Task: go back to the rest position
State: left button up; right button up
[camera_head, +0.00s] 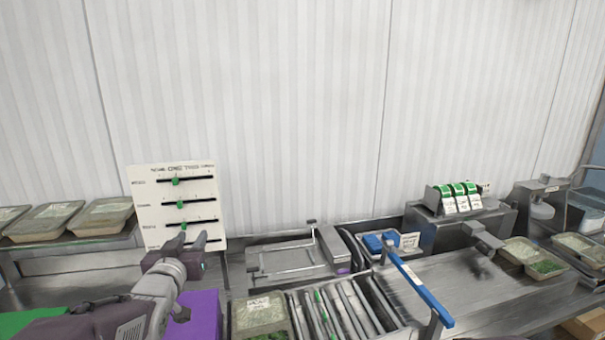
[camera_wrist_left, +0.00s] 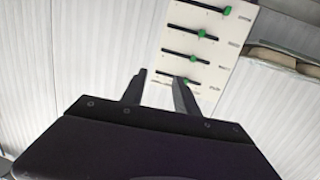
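My left gripper (camera_head: 188,246) is raised in front of the lower part of a white slider board (camera_head: 150,200) in the head view. Its two fingers stand apart with nothing between them. In the left wrist view the open fingers (camera_wrist_left: 160,92) point toward the board (camera_wrist_left: 232,45), which has several black slots with green sliders. I cannot tell how far the fingertips are from the board. The lowest slot is partly hidden behind the gripper in the head view. My right gripper is not in view.
Lidded trays (camera_head: 45,220) stand on a shelf at the left. A purple box (camera_head: 203,315) is below my left gripper. A blue-handled lever (camera_head: 420,290) rises at the centre right. A green label dispenser (camera_head: 455,197) and trays of greens (camera_head: 545,267) are at the right.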

pick_arm(q)
jog(key=s+d+f+g+h, duration=0.1)
jog(key=s+d+f+g, duration=0.3)
jog(key=f, duration=0.4)
jog(key=s+d+f+m+g, duration=0.1)
jog(key=s+f+g, duration=0.2)
jog(key=s+f, duration=0.45)
jog(key=s+d+f+g+h, duration=0.1)
jog(key=s+d+f+g, duration=0.25)
jog(key=f, duration=0.65)
jog(key=s+f+g, duration=0.3)
jog(key=s+g, duration=0.2)
jog(key=s, duration=0.6)
jog(key=shift+a+f+b, duration=0.25)
jog(key=shift+a+b, duration=0.05)
jog(key=shift+b, duration=0.1)
